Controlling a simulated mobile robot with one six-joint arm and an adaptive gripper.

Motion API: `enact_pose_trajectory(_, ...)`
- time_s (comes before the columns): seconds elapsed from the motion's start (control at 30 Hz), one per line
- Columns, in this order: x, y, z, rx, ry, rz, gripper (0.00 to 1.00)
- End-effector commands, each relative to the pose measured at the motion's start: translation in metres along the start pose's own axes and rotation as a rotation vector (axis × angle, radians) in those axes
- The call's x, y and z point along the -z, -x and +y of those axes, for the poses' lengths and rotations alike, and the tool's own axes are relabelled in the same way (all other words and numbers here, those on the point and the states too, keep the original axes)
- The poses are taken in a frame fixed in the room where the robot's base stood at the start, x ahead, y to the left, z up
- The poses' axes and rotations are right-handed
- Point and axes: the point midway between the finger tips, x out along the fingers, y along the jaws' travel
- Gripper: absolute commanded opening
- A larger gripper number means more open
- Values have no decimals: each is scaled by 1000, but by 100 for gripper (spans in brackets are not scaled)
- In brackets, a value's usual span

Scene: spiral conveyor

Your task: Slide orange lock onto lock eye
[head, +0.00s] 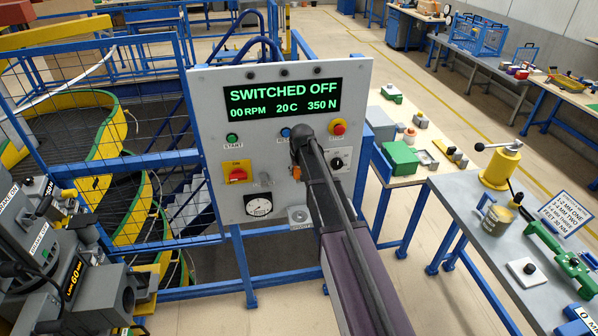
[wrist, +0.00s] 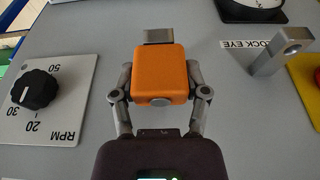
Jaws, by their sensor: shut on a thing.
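The orange lock (wrist: 160,75) is held between the fingers of my gripper (wrist: 160,84), seen in the wrist view. Its grey shackle (wrist: 158,35) points away from the gripper. The grey lock eye (wrist: 283,49) stands out from the panel to the right of the lock, apart from it, beside a partly covered "LOCK EYE" label. In the head view a small part of the orange lock (head: 296,174) shows left of my arm, and the lock eye (head: 265,180) is left of it. My arm hides most of the gripper there.
The grey control panel (head: 212,130) carries a screen reading "SWITCHED OFF". The RPM knob (wrist: 35,89) is left of the lock in the wrist view. A red-and-yellow switch (head: 237,174) and a round gauge (head: 259,206) are near the lock eye.

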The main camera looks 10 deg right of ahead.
Motion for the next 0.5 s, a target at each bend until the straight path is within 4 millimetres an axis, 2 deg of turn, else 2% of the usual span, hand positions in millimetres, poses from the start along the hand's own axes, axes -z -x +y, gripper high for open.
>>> enact_pose_trajectory(0.5, 4, 13, 0, 0, 0, 1, 2)
